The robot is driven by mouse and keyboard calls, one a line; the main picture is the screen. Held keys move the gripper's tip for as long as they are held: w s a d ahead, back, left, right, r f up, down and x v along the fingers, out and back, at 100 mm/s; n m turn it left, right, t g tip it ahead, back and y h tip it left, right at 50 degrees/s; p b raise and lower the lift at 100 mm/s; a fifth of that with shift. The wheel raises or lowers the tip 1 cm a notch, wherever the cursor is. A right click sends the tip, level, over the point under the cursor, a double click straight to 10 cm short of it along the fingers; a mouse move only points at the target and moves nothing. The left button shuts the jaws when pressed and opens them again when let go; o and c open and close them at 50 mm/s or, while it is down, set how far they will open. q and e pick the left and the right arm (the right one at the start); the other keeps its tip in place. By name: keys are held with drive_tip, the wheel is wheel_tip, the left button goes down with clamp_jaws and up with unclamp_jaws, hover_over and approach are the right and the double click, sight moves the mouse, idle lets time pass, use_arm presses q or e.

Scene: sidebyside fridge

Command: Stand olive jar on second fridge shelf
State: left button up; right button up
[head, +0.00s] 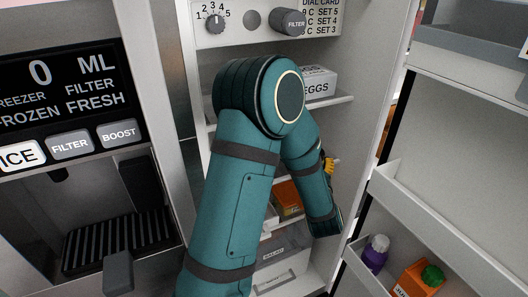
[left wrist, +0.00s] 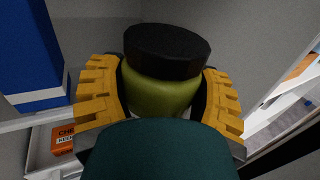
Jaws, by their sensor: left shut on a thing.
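The olive jar (left wrist: 158,93), green with a black lid, stands between the yellow fingers of my left gripper (left wrist: 160,75) in the left wrist view. The fingers are shut on its sides and the lid is clear above them. In the head view my left arm reaches into the open fridge; only a bit of my left gripper's yellow finger (head: 329,164) shows, and the jar is hidden. An upper fridge shelf (head: 338,101) shows behind the arm; the shelves below it are mostly covered. I cannot tell whether the jar touches a shelf. My right gripper is not in view.
An egg carton (head: 319,83) stands on the upper shelf. An orange box (head: 287,197) sits lower; a blue box (left wrist: 28,50) is left of the jar in the wrist view. The fridge door's bins (head: 440,226) hold a purple bottle (head: 375,254) and an orange carton (head: 415,281).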

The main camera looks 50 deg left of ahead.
use_arm(q)
drive_tip(key=f+x, duration=0.1)
drive_tip(key=x, duration=0.5)
drive_tip(key=f+b+x, duration=0.1)
drive_tip(key=x, duration=0.5)
drive_tip(key=w+f+b+x, duration=0.1)
drive_tip(key=x, duration=0.5)
drive_tip(key=shift+d+f, duration=0.15)
drive_tip(key=shift+d, duration=0.25)
drive_tip(key=shift+s, duration=0.1)
drive_tip(key=o, duration=1.3)
drive_tip(key=shift+f, duration=0.1)
